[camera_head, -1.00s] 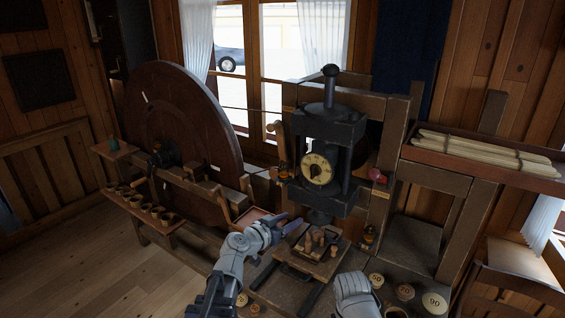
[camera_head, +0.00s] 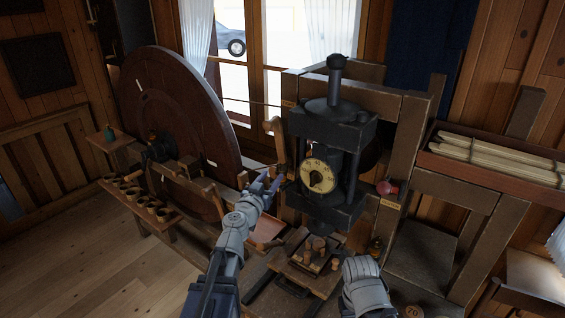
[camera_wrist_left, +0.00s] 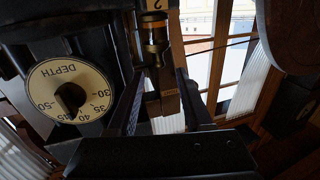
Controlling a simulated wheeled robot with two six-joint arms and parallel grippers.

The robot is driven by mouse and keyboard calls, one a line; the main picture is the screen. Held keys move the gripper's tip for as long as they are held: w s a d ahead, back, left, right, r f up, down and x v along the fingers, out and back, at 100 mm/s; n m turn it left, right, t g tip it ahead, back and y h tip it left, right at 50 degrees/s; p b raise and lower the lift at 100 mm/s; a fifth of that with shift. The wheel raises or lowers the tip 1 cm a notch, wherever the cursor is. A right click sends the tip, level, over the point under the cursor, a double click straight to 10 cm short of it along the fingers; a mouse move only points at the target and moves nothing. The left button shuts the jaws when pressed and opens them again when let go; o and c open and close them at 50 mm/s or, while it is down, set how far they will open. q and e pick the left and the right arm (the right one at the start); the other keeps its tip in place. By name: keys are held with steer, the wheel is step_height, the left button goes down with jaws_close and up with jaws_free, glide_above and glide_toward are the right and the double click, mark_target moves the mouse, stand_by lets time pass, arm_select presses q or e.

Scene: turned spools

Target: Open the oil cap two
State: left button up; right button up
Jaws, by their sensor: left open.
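In the left wrist view, a small brass and glass oil cup (camera_wrist_left: 153,38) sits at the top centre, below a tag marked 2 (camera_wrist_left: 158,4). My left gripper (camera_wrist_left: 160,82) is open, with its two dark fingers pointing at the cup from either side. Whether they touch it I cannot tell. In the head view my left gripper (camera_head: 270,183) is raised at the left side of the black press (camera_head: 330,128), close to the cup, which it largely hides. My right arm shows at the bottom, but its gripper fingers do not.
The press has a round depth dial (camera_head: 319,176), also large in the left wrist view (camera_wrist_left: 70,92). A big dark wheel (camera_head: 185,115) stands left. A red knob (camera_head: 384,187) is on the right post. A small tray of wooden pieces (camera_head: 312,250) lies below the press.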

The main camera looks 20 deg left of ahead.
mark_target(278, 167)
arm_select(q)
steer(key=w, duration=0.7)
steer(key=shift+w+d+r, duration=0.1)
steer(key=shift+w+d, duration=0.2)
steer(key=shift+d, duration=0.05)
steer(key=shift+s, duration=0.1)
steer(key=shift+c, duration=0.3)
jaws_close()
